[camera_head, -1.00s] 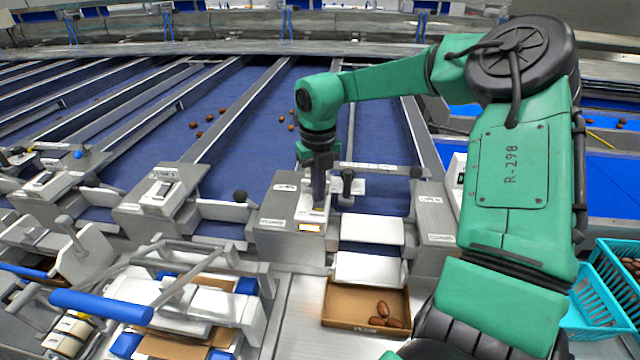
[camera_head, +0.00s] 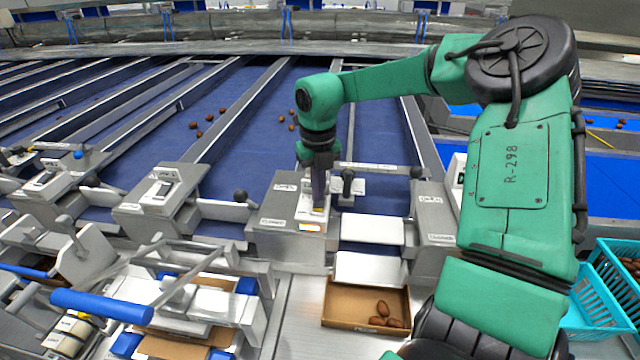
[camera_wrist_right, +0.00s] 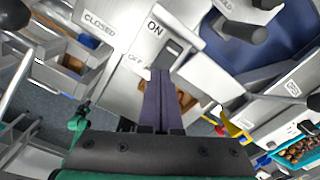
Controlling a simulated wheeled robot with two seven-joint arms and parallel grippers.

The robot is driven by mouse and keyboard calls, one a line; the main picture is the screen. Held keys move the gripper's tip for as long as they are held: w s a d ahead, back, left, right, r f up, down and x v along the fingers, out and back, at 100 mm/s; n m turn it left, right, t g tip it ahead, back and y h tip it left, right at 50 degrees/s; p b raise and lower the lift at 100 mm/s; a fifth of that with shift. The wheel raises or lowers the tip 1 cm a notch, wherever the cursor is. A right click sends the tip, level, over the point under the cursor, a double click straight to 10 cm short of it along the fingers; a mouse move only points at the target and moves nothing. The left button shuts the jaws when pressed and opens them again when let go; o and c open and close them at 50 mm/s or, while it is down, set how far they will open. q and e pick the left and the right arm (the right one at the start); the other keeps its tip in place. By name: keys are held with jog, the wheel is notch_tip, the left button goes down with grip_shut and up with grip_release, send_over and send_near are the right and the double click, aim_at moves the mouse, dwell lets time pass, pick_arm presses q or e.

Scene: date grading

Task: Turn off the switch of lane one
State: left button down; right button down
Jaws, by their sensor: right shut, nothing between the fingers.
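The lane switch under my right gripper is a rocker (camera_wrist_right: 173,50) on a pale metal box (camera_head: 285,213). In the right wrist view its plate is marked ON at one end and OFF at the other. My right gripper (camera_head: 318,208) points down at this box, shut and empty. In the right wrist view its dark fingertips (camera_wrist_right: 160,72) are at the OFF end of the rocker; I cannot tell whether they touch it. In the head view the gripper hides most of the switch. My left gripper is not in view.
Black-knobbed levers (camera_head: 347,178) stand close beside the gripper. Another switch box (camera_head: 160,190) is to the left. A cardboard tray (camera_head: 340,325) with a few dates lies below. A blue belt (camera_head: 270,150) carries several dates. A turquoise crate (camera_head: 600,300) is at right.

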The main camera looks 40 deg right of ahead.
aim_at(319, 205)
jog(key=shift+f+b, duration=0.95)
jog(key=shift+f, duration=0.05)
dwell(0.4)
jog(key=shift+s+r, duration=0.1)
notch_tip(319, 205, up, 7)
jog(key=p, duration=0.4)
dwell(0.6)
